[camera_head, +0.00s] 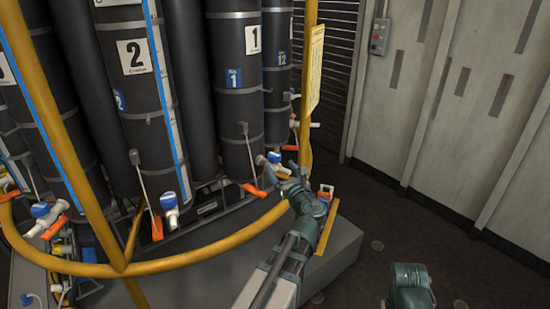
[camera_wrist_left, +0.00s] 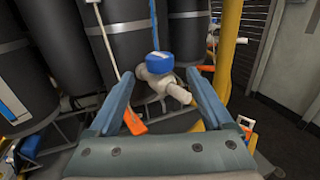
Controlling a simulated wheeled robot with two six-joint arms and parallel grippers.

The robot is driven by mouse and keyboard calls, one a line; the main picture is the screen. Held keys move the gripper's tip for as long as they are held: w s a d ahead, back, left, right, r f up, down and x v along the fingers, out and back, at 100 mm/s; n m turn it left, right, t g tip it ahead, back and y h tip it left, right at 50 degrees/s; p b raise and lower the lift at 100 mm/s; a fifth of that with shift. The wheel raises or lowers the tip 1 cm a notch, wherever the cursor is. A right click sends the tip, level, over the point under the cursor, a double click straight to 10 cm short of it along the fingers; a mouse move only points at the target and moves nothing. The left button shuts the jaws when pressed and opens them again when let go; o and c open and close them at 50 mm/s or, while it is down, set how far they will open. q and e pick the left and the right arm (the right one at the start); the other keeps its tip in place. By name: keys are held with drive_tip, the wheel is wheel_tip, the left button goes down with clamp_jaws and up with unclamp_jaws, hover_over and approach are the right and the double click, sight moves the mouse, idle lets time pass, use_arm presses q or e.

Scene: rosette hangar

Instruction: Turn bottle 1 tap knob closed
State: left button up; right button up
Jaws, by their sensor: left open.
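Bottle 1 (camera_head: 233,109) is a tall black cylinder with a white "1" label and a smaller blue one. Its tap knob (camera_head: 262,160) is blue, on a white tap body low on the bottle. In the left wrist view the blue knob (camera_wrist_left: 160,64) sits upright on the white tap (camera_wrist_left: 160,80), whose pale spout points toward the lower right. My left gripper (camera_head: 289,174) is open just in front of the tap. Its fingers (camera_wrist_left: 160,88) stand on either side of the knob and tap, with visible gaps at the knob.
Bottle 2 (camera_head: 133,100) and other black bottles stand to the left, with similar blue taps. A yellow rail (camera_head: 190,262) curves below them, and a yellow post (camera_head: 306,90) stands right of bottle 1. An orange tag (camera_head: 253,190) hangs near its tap. Open dark floor lies right.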

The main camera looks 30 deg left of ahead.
sight(276, 161)
use_arm(q)
drive_tip(key=x, duration=0.7)
drive_tip(key=shift+w+a, duration=0.15)
clamp_jaws()
